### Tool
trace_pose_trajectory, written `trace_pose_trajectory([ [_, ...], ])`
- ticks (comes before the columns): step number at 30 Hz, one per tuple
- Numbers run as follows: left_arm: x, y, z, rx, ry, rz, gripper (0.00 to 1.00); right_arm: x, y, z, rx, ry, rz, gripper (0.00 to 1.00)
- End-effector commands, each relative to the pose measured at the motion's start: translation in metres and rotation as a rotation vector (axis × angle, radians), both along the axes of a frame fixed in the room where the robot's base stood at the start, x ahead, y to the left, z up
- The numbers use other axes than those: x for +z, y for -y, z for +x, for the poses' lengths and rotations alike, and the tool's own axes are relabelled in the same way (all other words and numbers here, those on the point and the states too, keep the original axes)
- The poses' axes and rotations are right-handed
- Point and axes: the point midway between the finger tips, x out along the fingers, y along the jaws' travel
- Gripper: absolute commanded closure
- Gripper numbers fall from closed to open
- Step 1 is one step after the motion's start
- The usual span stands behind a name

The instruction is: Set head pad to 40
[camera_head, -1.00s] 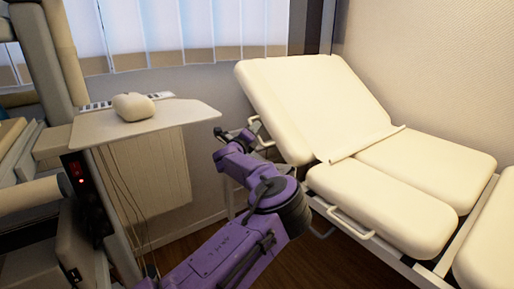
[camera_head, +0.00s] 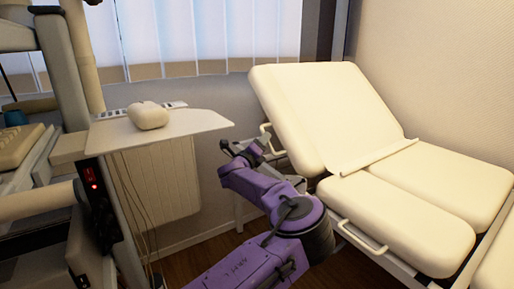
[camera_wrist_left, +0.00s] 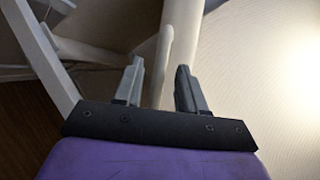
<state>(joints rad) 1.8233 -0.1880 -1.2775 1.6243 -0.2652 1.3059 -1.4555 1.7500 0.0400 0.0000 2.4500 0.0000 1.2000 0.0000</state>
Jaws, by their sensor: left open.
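The head pad (camera_head: 318,108) is the cream, raised back section of the treatment bed, tilted up near the wall. A pale side handle (camera_head: 268,138) sits by its left edge. My left gripper (camera_head: 238,149) is just left of this edge, near the handle. In the left wrist view my left gripper (camera_wrist_left: 158,88) has its two fingers apart, with a pale bar (camera_wrist_left: 163,60) beyond and between them. I cannot tell whether the fingers touch the bar. No angle marking shows. My right gripper is not in view.
A small cream side table (camera_head: 190,127) with a rounded cream object (camera_head: 148,115) stands at the left. Equipment with a red light (camera_head: 92,178) is beside it. The flat bed cushions (camera_head: 415,215) and a lower rail handle (camera_head: 362,238) lie right of my arm.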

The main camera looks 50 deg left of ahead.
Motion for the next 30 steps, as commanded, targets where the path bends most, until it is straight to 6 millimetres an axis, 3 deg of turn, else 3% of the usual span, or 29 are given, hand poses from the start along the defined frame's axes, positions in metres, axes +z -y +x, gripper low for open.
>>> trace_pose_trajectory([
  [6, -0.009, 0.017, -0.048, 0.001, -0.002, 0.0, 0.6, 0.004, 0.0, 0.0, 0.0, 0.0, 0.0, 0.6],
  [10, -0.012, 0.023, -0.063, 0.0, -0.002, 0.0, 0.6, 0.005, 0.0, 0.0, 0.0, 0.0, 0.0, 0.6],
  [30, -0.016, 0.022, -0.071, 0.008, -0.001, -0.03, 0.6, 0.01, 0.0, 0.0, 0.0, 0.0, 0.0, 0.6],
])
